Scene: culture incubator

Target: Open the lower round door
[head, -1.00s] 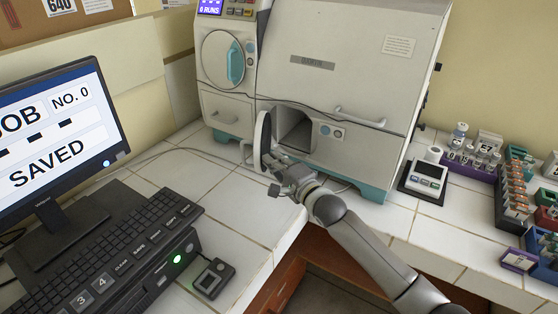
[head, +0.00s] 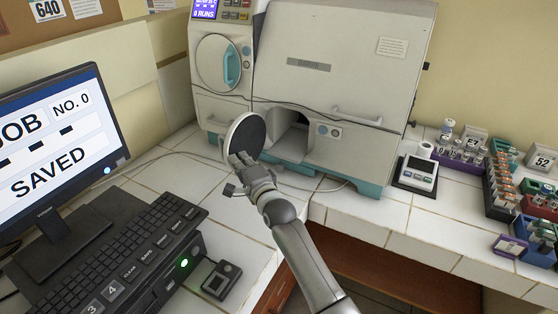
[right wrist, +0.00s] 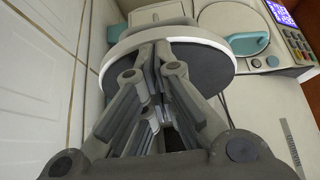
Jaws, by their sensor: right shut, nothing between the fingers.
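The lower round door (head: 246,139) of the white incubator (head: 330,60) is swung out to the left of its opening (head: 290,137). Its dark inner face and pale rim show in the head view. The door also shows in the right wrist view (right wrist: 205,65), just beyond the fingers. My right gripper (head: 240,160) is shut and empty, with its fingertips at the lower part of the door's dark face. They overlap the door in both views; I cannot tell whether they touch it. My left gripper is not in view.
The upper round door (head: 216,62) with a teal handle is closed. A monitor (head: 50,130), a keyboard (head: 100,250) and a small box (head: 220,278) stand at left. A scale (head: 416,172) and vial racks (head: 505,175) stand at right. Bare tiles lie around the incubator front.

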